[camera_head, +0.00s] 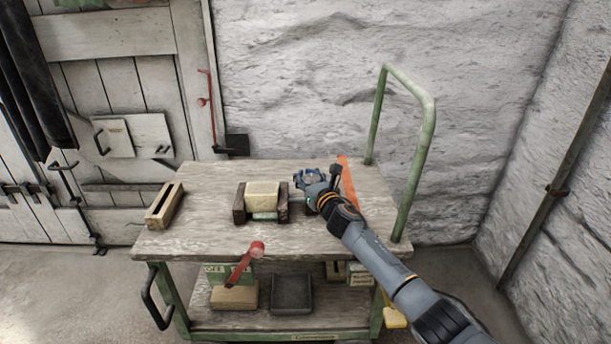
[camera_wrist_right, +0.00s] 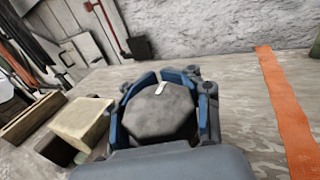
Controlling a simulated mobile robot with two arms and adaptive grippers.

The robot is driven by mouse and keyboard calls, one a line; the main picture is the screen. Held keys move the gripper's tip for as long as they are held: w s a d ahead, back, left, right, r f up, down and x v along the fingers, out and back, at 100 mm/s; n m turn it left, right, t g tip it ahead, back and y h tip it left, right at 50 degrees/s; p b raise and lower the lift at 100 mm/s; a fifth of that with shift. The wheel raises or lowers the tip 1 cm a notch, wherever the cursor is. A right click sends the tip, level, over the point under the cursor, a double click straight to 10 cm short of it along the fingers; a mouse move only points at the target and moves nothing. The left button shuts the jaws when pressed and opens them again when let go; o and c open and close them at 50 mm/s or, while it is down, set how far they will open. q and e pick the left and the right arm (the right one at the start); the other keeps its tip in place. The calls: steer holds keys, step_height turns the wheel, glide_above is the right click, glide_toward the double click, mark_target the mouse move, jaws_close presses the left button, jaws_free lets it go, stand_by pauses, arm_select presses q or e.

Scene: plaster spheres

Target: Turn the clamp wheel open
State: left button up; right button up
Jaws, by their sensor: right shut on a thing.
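The clamp wheel (camera_wrist_right: 160,115) is a dark grey, many-sided knob with a small white mark near its far edge in the right wrist view. My right gripper (camera_wrist_right: 163,98) is shut around it, with blue-lined fingers on its left and right sides. In the head view the right gripper (camera_head: 309,180) is over the cart top, and it mostly hides the wheel. Left of it, a pale block (camera_head: 262,195) sits between dark wooden jaws (camera_head: 239,204). My left gripper is not in view.
The wooden cart top (camera_head: 215,180) has a green handle (camera_head: 427,140) at right. An orange strip (camera_head: 348,183) lies right of the gripper. A slotted wooden box (camera_head: 164,205) stands at the left edge. A red-ended lever (camera_head: 245,265) is at the front. The lower shelf holds a dark tray (camera_head: 291,294).

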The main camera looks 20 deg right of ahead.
steer(key=shift+s+f+n+y, duration=0.1)
steer(key=shift+f+n+y, duration=0.25)
steer(key=shift+y, duration=0.15)
steer(key=shift+c, duration=0.2)
